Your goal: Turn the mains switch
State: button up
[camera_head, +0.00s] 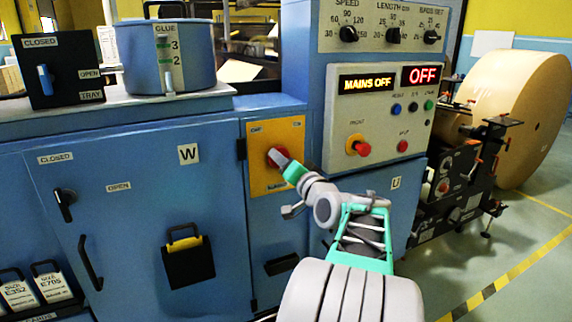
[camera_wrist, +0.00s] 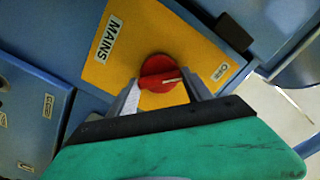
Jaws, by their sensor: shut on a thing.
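The mains switch is a red round knob (camera_wrist: 157,70) with a white pointer line, on a yellow plate (camera_wrist: 125,42) labelled MAINS. In the head view the knob (camera_head: 271,161) is partly hidden by my gripper (camera_head: 284,159), and the yellow plate (camera_head: 264,183) sits on the blue cabinet front. In the wrist view my gripper (camera_wrist: 162,90) has one finger on each side of the knob, shut on it. The display (camera_head: 367,83) above reads MAINS OFF, and the red display (camera_head: 420,76) beside it reads OFF.
A blue cabinet door marked W (camera_head: 150,190) is closed at left, with a handle (camera_head: 90,263). A glue pot (camera_head: 166,57) stands on top. A large kraft roll (camera_head: 515,110) stands at right.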

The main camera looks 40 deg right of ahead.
jog(key=o, duration=1.4)
jog(key=shift+c, duration=0.2)
jog(key=v, duration=0.7)
jog(key=shift+s+a, duration=0.2)
jog(key=shift+s, duration=0.2)
